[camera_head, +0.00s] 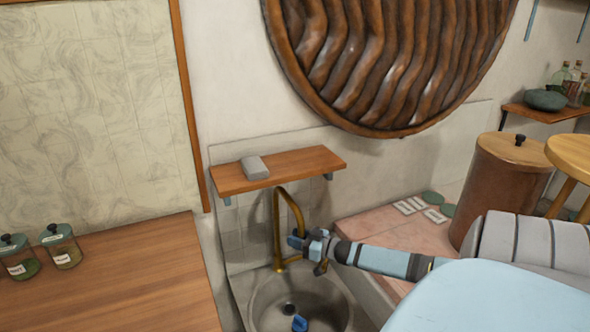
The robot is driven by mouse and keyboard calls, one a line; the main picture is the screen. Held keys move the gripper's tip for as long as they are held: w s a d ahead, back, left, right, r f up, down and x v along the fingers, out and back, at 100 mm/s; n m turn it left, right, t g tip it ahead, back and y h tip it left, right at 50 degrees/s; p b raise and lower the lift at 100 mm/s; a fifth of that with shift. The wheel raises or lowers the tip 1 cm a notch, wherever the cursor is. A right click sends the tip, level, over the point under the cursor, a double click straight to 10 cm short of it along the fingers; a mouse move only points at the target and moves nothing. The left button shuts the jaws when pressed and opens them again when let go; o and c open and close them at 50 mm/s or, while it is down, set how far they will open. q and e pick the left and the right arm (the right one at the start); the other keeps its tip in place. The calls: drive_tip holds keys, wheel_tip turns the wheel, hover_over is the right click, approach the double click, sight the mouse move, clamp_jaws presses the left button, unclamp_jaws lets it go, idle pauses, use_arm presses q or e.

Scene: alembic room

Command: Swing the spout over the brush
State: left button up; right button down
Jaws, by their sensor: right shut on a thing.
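The brass spout (277,222) rises at the back of the round sink (262,307) and arches over to the right. My right gripper (305,243) comes in from the right and is shut on the spout near its downturned end. The gripper hides part of the spout's end. A small blue object (300,323), which looks like the brush, lies in the sink basin below the gripper, partly cut off by the frame's bottom edge. My left gripper is not in view.
A wooden shelf (300,168) with a grey block (255,167) hangs just above the spout. A wooden counter (130,285) with jars (62,246) lies to the left. A pink ledge (375,228) with cards and a large brown canister (500,185) are to the right.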

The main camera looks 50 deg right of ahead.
drive_tip(key=shift+s+f, duration=0.1)
drive_tip(key=shift+f, duration=0.05)
drive_tip(key=c, duration=0.8)
unclamp_jaws()
drive_tip(key=p+v, duration=0.1)
drive_tip(key=v, duration=1.3)
